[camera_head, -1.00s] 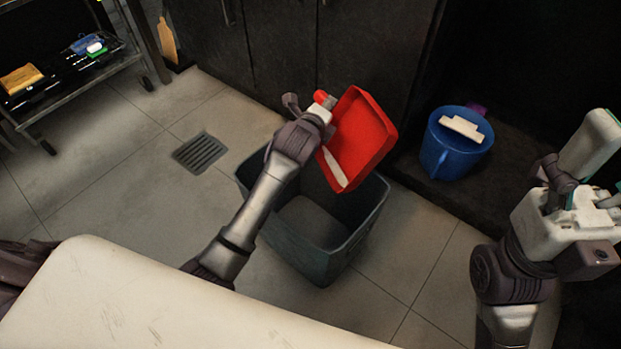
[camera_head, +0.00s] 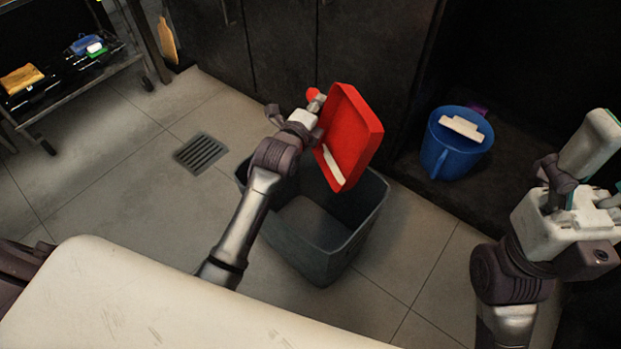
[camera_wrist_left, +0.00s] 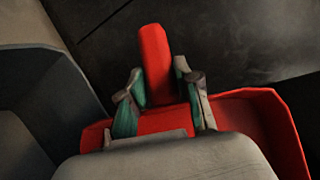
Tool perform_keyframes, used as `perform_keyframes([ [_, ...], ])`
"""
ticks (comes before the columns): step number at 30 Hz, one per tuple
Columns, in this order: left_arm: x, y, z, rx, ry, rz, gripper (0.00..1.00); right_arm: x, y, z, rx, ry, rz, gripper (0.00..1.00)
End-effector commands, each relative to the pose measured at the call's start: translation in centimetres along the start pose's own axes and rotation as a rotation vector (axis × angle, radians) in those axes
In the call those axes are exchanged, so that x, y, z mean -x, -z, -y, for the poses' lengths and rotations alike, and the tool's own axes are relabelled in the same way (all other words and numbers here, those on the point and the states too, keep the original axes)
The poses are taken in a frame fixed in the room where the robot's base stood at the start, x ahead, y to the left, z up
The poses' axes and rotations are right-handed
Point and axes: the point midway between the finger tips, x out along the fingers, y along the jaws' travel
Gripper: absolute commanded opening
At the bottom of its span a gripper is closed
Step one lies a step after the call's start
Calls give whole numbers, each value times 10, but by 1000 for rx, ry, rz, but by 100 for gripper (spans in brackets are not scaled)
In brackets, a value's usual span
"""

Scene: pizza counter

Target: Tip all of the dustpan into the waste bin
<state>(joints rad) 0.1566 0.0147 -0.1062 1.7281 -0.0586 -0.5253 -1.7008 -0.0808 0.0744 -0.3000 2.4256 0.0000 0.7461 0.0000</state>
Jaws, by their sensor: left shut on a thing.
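The red dustpan (camera_head: 354,130) is tilted steeply, almost on edge, above the far right part of the waste bin (camera_head: 322,262). A pale strip (camera_head: 333,167) lies along its lower left side; I cannot tell whether it is waste or part of the pan. My left gripper (camera_head: 312,108) is shut on the dustpan's handle, which shows between the fingers in the left wrist view (camera_wrist_left: 156,62). The bin is dark grey, open and upright on the floor; the visible part of its bottom looks bare. My right gripper (camera_head: 585,180) is at the right edge, its jaws unclear.
A blue bucket (camera_head: 447,160) with a white piece on top stands right of the bin. Dark cabinets (camera_head: 285,50) rise behind. A floor drain (camera_head: 201,153) lies left of the bin. A pale counter (camera_head: 150,305) fills the foreground. A metal shelf (camera_head: 85,90) stands far left.

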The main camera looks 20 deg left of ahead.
Motion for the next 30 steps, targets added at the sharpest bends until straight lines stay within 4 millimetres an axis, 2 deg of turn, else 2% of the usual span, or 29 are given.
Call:
perform_keyframes([
  [16, 19, -20, -6, 96, 97, 2, 0, 0, 0, 0, 0, 0, 0, 75],
  [30, 27, -27, -8, 179, 180, 2, 0, 0, 0, 0, 0, 0, 0, 75],
])
